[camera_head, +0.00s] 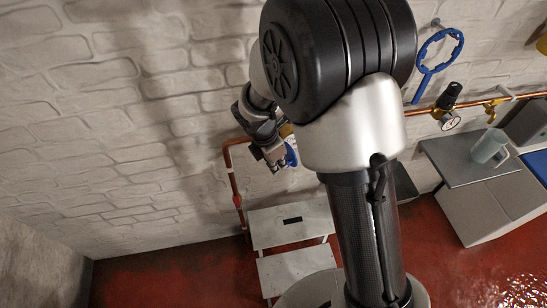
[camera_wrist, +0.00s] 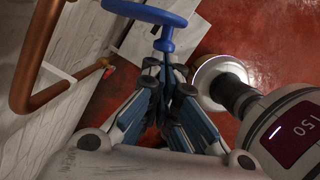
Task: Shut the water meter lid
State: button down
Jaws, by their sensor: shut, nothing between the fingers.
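My gripper (camera_head: 274,163) is beside the brick wall, left of my arm; its fingers also show in the wrist view (camera_wrist: 167,68). They are shut and hold nothing. A blue rounded part (camera_head: 291,154) shows just right of the fingertips, with some brass-coloured metal (camera_head: 286,130) above it, partly hidden by my arm. In the wrist view a blue curved bar with a short stem (camera_wrist: 165,40) lies just beyond the fingertips. I cannot tell whether they touch. This blue part may be the water meter lid, but its full shape and how far it stands open are hidden.
A copper pipe (camera_wrist: 35,58) runs down the wall near my gripper. A pale step stool (camera_head: 290,226) stands below on the red floor.

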aim_at(289, 163)
jog(key=d+n+p, duration=0.3)
jog(key=shift+s+d+r+n+y+p, duration=0.1)
jog(key=shift+s+r+n+y+p, duration=0.05)
jog(key=shift+r+n+y+p, duration=0.2)
jog(key=w+d+n+t+y+p, duration=0.1)
jog(key=w+d+n+p, duration=0.3)
jog(key=n+p, duration=0.6)
jog(key=shift+d+f+y+p, duration=0.35)
jog(key=shift+d+y+p, duration=0.1)
jog(key=shift+d+p, duration=0.85)
jog(key=shift+w, duration=0.1)
jog(key=shift+a, duration=0.1)
